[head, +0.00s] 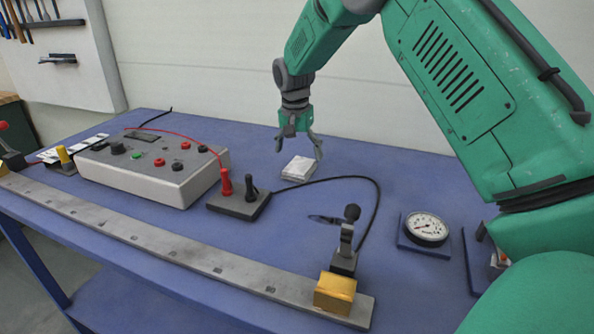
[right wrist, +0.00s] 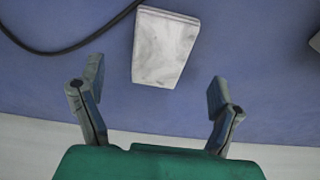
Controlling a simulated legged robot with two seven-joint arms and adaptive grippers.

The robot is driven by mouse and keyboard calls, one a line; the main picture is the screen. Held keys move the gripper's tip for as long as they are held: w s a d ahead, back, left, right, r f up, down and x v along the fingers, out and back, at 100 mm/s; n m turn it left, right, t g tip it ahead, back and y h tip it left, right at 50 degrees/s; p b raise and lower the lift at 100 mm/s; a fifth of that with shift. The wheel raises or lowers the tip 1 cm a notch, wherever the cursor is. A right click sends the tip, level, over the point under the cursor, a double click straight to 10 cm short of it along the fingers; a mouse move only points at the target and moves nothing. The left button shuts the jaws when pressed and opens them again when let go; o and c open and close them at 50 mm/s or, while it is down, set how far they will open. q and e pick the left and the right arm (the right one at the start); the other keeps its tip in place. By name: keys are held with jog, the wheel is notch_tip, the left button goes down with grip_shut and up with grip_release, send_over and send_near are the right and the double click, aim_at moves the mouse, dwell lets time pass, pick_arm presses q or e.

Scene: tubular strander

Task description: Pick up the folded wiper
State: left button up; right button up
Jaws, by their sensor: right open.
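The folded wiper (head: 298,168) is a small pale, layered rectangle lying flat on the blue table toward the back. My right gripper (head: 299,151) is above it with its fingers spread and empty. In the right wrist view the folded wiper (right wrist: 164,46) is light grey with faint smudges. It lies just beyond the open fingertips of the right gripper (right wrist: 155,86), between their lines and a little apart from them. I cannot see my left gripper in either view.
A black cable (head: 376,200) loops close to the wiper's near side. A grey control box (head: 150,172) and a terminal block (head: 238,204) stand left. A dial gauge (head: 427,228) sits right. A long metal rail (head: 150,240) with a brass block (head: 335,292) runs along the front. A pale wall is behind.

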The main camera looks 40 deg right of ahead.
aim_at(300, 164)
jog(key=f, duration=0.3)
jog(key=d+f, duration=0.1)
jog(key=shift+w+d+f+b, duration=0.1)
jog(key=shift+w+f+b, duration=0.15)
jog(key=shift+f+b, duration=0.05)
jog(key=shift+d+f, duration=0.2)
jog(key=shift+f, duration=0.1)
jog(key=shift+a+r, duration=0.1)
jog(key=shift+r, duration=0.05)
jog(key=shift+a+r, duration=0.15)
jog(key=shift+a, duration=0.2)
jog(key=c, duration=1.1)
jog(key=shift+a, duration=0.1)
jog(key=shift+c, duration=0.7)
jog(key=shift+d+r, duration=0.3)
jog(key=shift+r, duration=0.05)
pick_arm(q)
jog(key=shift+d+r+p, duration=0.2)
jog(key=shift+r+p, duration=0.2)
jog(key=shift+p, duration=0.3)
pick_arm(e)
notch_tip(300, 164, up, 9)
jog(key=shift+a, duration=0.15)
